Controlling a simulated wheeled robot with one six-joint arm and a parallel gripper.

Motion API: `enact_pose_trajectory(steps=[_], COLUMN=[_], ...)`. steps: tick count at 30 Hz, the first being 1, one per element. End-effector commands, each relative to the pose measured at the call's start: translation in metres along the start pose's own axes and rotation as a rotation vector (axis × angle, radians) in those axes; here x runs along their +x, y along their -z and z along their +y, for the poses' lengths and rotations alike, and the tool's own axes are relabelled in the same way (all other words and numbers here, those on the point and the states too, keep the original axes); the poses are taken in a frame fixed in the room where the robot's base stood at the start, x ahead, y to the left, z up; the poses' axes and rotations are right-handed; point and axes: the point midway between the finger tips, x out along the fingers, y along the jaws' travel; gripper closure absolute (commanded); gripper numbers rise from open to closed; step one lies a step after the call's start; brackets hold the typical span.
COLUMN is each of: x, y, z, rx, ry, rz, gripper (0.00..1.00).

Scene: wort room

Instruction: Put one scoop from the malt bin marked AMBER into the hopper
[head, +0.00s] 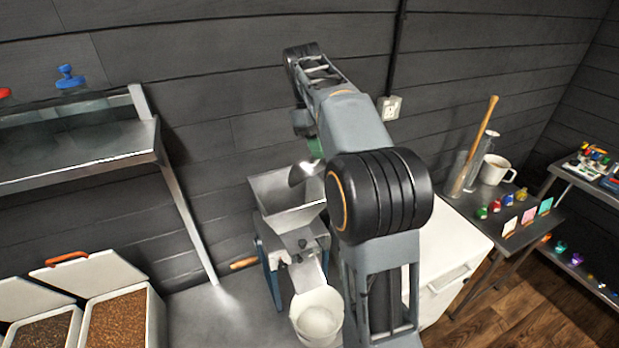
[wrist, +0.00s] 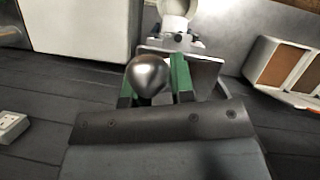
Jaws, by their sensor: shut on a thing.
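My gripper (wrist: 154,88) has green fingers and is shut on a shiny metal scoop (wrist: 150,72). In the head view the scoop (head: 306,169) is tilted at the upper right edge of the hopper (head: 272,190), and my arm hides part of both. The hopper (wrist: 206,72) also shows just past the scoop in the wrist view. I cannot tell whether the scoop holds grain. Two open malt bins stand at lower left in the head view: one with dark grain (head: 42,332), one with brown grain (head: 118,322). No AMBER mark is readable.
A white bucket (head: 318,318) stands under the mill's spout. A metal shelf (head: 80,160) hangs above the bins. A white cabinet (head: 452,250) is at right, beside a side table with a mug (head: 495,170), small coloured bottles and cards.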

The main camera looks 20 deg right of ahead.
Motion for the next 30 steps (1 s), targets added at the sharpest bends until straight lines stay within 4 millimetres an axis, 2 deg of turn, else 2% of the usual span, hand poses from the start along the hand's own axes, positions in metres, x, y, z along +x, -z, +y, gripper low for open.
enact_pose_trajectory(steps=[15, 30], x=[-0.005, -0.016], y=[-0.013, -0.024], z=[0.000, 0.000], rx=[0.002, 0.001], ry=[-0.002, -0.001], rz=[0.460, 0.798], gripper=[1.00, 1.00])
